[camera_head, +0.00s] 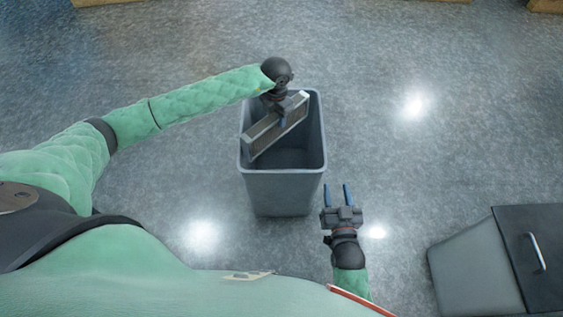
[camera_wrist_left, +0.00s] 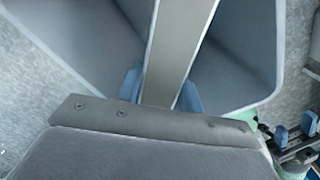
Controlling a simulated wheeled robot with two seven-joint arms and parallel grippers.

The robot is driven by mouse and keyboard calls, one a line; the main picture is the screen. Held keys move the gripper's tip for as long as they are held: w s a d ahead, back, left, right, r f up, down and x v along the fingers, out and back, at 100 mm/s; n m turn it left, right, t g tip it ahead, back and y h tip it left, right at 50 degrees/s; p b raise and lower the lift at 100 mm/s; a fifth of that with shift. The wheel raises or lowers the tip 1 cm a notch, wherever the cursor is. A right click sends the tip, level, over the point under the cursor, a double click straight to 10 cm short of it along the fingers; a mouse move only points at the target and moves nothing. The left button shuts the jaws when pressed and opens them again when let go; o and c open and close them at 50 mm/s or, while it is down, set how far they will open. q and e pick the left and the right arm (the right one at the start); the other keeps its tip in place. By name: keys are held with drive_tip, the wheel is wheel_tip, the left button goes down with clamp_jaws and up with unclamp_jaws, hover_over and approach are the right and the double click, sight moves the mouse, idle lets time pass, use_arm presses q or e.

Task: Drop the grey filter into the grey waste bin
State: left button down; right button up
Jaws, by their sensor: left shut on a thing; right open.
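The grey filter (camera_head: 270,130) is a flat framed panel, held tilted over the mouth of the grey waste bin (camera_head: 284,190). My left gripper (camera_head: 283,112) is shut on the filter's upper edge. In the left wrist view the filter (camera_wrist_left: 178,45) runs between the blue fingers of my left gripper (camera_wrist_left: 160,92), with the bin's walls (camera_wrist_left: 85,35) on both sides of it. How far the filter's lower end reaches into the bin is unclear. My right gripper (camera_head: 347,196) is open and empty, to the right of the bin's front; it also shows in the left wrist view (camera_wrist_left: 296,132).
A grey container with a dark lid and a light handle (camera_head: 520,258) stands at the lower right. The grey floor (camera_head: 440,150) around the bin is clear. Parts of wooden-coloured objects (camera_head: 545,6) show at the far edge.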

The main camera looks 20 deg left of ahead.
drive_tip(key=shift+r, duration=0.45)
use_arm(q)
drive_tip(key=c, duration=0.8)
unclamp_jaws()
drive_tip(key=shift+c, duration=0.2)
drive_tip(key=shift+f, duration=0.1)
